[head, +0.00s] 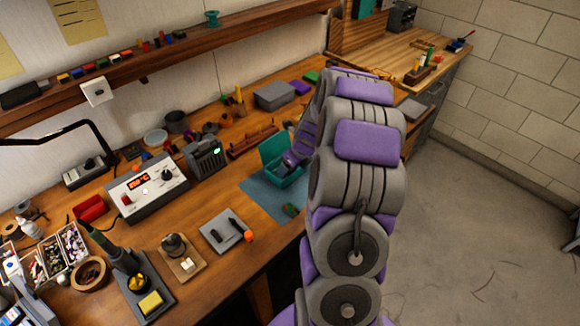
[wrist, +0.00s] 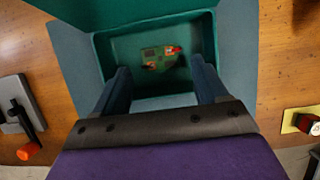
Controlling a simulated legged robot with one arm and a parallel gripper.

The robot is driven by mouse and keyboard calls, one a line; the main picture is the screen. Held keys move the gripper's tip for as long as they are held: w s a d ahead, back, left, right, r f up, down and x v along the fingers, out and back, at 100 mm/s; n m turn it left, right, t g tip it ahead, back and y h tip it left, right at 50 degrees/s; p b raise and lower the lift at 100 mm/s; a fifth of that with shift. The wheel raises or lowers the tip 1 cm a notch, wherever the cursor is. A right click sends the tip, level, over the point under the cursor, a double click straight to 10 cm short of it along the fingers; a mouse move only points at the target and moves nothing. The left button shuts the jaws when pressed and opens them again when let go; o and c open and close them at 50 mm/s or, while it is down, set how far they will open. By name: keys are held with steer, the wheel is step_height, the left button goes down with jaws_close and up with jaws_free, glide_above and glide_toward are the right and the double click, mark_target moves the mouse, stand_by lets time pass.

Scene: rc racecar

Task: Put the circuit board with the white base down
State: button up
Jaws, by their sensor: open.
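A small green circuit board (wrist: 160,55) with red parts lies inside an open teal box (wrist: 103,60), seen in the wrist view. I cannot make out a white base on it. The box also shows in the head view (head: 272,148), with my purple gripper (head: 291,164) over it. In the wrist view my gripper (wrist: 163,72) has its two fingers spread apart, reaching into the box opening on either side of the board, with nothing between them held.
Left of the mat is a grey plate (head: 222,232) with a black and orange tool. A yellow-based item (wrist: 298,121) stands at the wrist view's right.

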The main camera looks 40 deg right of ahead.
steer(key=p+v, duration=0.2)
steer(key=v, duration=0.8)
steer(key=shift+a, duration=0.15)
steer(key=s+a+r+n+g, duration=0.1)
steer(key=s+a+r+n, duration=0.2)
steer(key=a+n, duration=0.4)
steer(key=s+a+r+n+g+y, duration=0.1)
steer(key=s+a+r+n, duration=0.15)
steer(key=a+n, duration=0.45)
steer(key=s+a+r+n+g, duration=0.1)
steer(key=s+a+r+n, duration=0.25)
steer(key=a, duration=0.65)
steer(key=s+a+n+g, duration=0.1)
steer(key=s+a+n, duration=0.2)
steer(key=s+n, duration=0.6)
steer(key=s+a+r+n+g+h, duration=0.1)
steer(key=s+a+n, duration=0.3)
steer(key=s+n, duration=0.4)
steer(key=s+g, duration=0.1)
steer(key=s, duration=0.2)
steer(key=shift+n, duration=0.35)
steer(key=shift+a+r, duration=0.1)
